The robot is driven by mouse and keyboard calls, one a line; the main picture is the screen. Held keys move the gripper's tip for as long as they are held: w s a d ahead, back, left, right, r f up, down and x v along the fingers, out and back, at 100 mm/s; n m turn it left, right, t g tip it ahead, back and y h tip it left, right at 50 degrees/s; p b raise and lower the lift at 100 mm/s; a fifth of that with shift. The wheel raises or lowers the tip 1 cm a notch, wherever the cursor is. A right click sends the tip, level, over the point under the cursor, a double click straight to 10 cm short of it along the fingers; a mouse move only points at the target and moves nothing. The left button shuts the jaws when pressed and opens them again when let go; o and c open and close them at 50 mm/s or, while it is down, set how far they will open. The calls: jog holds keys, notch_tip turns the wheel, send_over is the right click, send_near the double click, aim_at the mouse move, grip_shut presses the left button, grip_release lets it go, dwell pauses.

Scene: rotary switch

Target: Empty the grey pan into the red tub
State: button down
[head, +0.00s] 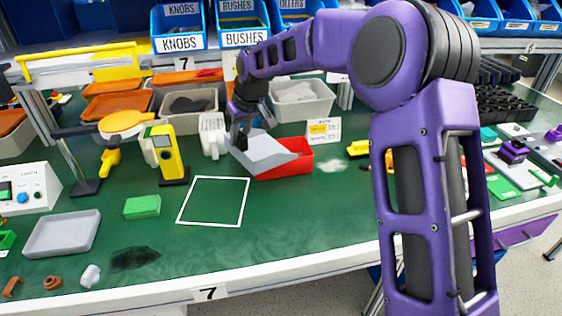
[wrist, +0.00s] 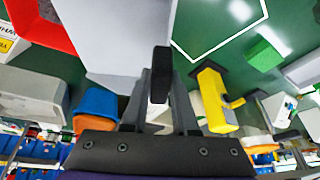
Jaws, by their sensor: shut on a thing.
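The grey pan (head: 258,150) is held up by my gripper (head: 240,138) at its left end. The pan looks tilted, and its right end is over the red tub (head: 284,172). The red tub stands on the green bench, partly hidden by the pan. In the wrist view, my gripper (wrist: 160,78) is shut on the near edge of the grey pan (wrist: 112,32). The red tub (wrist: 38,28) shows beyond it at the upper left.
A yellow meter (head: 168,156) stands left of the pan. A white outlined square (head: 213,201) on the bench in front is empty. A green block (head: 142,207) and a grey tray (head: 62,234) lie to the left. Grey bins (head: 303,107) stand behind, and a white card (head: 323,131) behind the tub.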

dwell(0.4)
jog(key=shift+r+p, duration=1.3)
jog(key=shift+r, duration=0.2)
jog(key=shift+f, duration=0.1)
